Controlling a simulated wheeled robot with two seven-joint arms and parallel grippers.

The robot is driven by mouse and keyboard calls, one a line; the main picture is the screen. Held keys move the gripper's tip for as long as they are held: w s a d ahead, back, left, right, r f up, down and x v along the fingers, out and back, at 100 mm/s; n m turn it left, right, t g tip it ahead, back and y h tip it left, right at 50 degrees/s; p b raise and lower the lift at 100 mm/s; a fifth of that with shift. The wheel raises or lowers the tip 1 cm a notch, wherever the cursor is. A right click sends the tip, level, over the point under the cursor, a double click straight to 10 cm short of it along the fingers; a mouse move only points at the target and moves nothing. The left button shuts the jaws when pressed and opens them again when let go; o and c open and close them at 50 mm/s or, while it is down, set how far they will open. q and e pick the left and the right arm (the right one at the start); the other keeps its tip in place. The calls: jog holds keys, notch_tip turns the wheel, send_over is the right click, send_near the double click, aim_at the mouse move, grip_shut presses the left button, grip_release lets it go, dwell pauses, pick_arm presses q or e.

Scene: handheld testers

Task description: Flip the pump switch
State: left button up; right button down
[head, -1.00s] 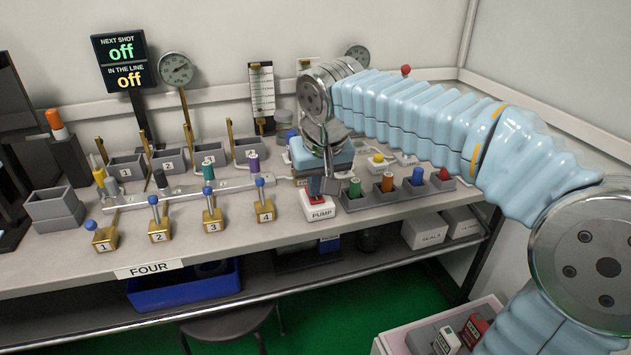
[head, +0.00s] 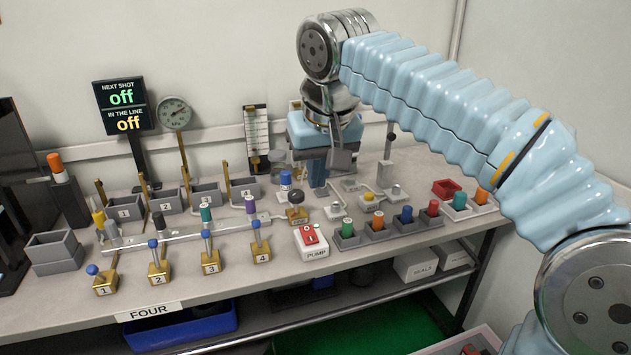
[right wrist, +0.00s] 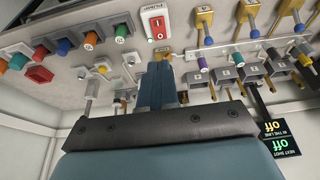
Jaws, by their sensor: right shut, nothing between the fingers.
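The pump switch (head: 310,236) is a red rocker on a white box labelled PUMP, near the front edge of the bench. It also shows at the top of the right wrist view (right wrist: 157,27), with white marks on the red rocker. My right gripper (head: 318,190) is shut and empty. It points down above the bench, behind the switch in the head view and apart from it. In the right wrist view its closed fingers (right wrist: 160,88) are in the middle, below the switch. My left gripper is out of view.
Numbered blue-knobbed levers (head: 212,254) stand left of the switch. Coloured plugs in grey holders (head: 376,232) stand to its right. A black-knobbed valve (head: 297,206) is just behind it. The display (head: 123,107) reads "off" twice. A gauge (head: 174,112) stands beside it.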

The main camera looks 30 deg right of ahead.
aim_at(309, 228)
dwell(0.3)
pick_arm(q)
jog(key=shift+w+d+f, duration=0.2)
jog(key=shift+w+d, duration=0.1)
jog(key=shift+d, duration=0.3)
pick_arm(e)
jog(key=w+n, duration=0.1)
jog(key=n, duration=0.5)
jog(key=w+d+n+g, duration=0.1)
jog(key=n, duration=0.5)
jog(key=w+n+g, duration=0.1)
jog(key=n, duration=0.5)
jog(key=shift+w+d+r, duration=0.3)
jog(key=shift+w+r, duration=0.1)
jog(key=f+b, duration=0.1)
jog(key=f, duration=0.3)
jog(key=w+f+b, duration=0.1)
jog(key=f, duration=0.3)
jog(key=f+b, duration=0.2)
jog(key=f, duration=0.3)
jog(key=shift+w+d, duration=0.2)
jog(key=shift+w, duration=0.2)
jog(key=shift+f, duration=0.5)
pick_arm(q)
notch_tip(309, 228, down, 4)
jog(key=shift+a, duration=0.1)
